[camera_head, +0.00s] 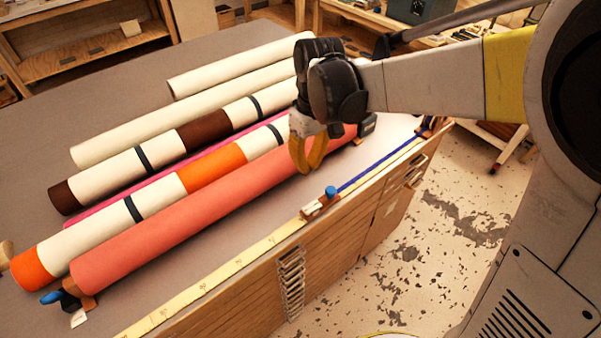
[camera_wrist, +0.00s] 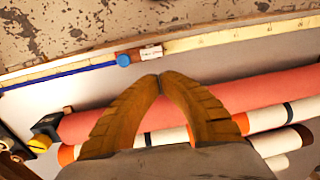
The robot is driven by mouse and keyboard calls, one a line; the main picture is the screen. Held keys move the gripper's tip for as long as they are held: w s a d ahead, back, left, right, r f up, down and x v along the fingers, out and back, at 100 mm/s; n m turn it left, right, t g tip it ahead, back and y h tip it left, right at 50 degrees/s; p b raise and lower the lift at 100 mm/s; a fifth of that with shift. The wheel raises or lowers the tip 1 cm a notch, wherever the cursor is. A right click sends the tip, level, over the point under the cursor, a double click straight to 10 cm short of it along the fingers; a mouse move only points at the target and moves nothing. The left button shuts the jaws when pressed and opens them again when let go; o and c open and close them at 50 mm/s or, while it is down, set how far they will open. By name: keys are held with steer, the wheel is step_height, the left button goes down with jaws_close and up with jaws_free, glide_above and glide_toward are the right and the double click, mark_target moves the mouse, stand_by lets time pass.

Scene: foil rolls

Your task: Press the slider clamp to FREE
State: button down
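The slider clamp (camera_head: 318,205) is a small brown block with a blue knob (camera_head: 330,191), sitting on the rail along the table's front edge. In the wrist view the blue knob (camera_wrist: 123,60) and a white label (camera_wrist: 151,52) on the clamp show just beyond my fingertips; the label's print is too small to read. My gripper (camera_head: 304,170) has yellow-orange fingers pointing down, above the salmon roll and behind the clamp. In the wrist view its fingertips (camera_wrist: 160,77) meet with nothing between them. My gripper appears apart from the clamp.
Several rolls lie on the grey table (camera_head: 60,130), including a salmon roll (camera_head: 170,228) nearest the rail. A blue strip (camera_head: 375,163) runs right from the clamp; a yellow measuring tape (camera_head: 215,276) runs left. Open floor (camera_head: 440,240) lies beyond the table's front edge.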

mark_target(312, 207)
steer(key=shift+f, duration=0.1)
steer(key=f+b, duration=0.1)
steer(key=f, duration=0.3)
steer(key=f+b, duration=0.1)
steer(key=f, duration=0.4)
steer(key=f+b, duration=0.2)
steer(key=f, duration=0.2)
steer(key=shift+s+a+f, duration=0.3)
steer(key=shift+a+f, duration=0.1)
steer(key=shift+s+a+f+h+b, duration=0.15)
steer(key=shift+f+h+b, duration=0.15)
steer(key=shift+f+b, duration=0.2)
steer(key=shift+t, duration=0.3)
steer(key=shift+r, duration=0.1)
steer(key=shift+r+p, duration=0.5)
steer(key=shift+r, duration=0.3)
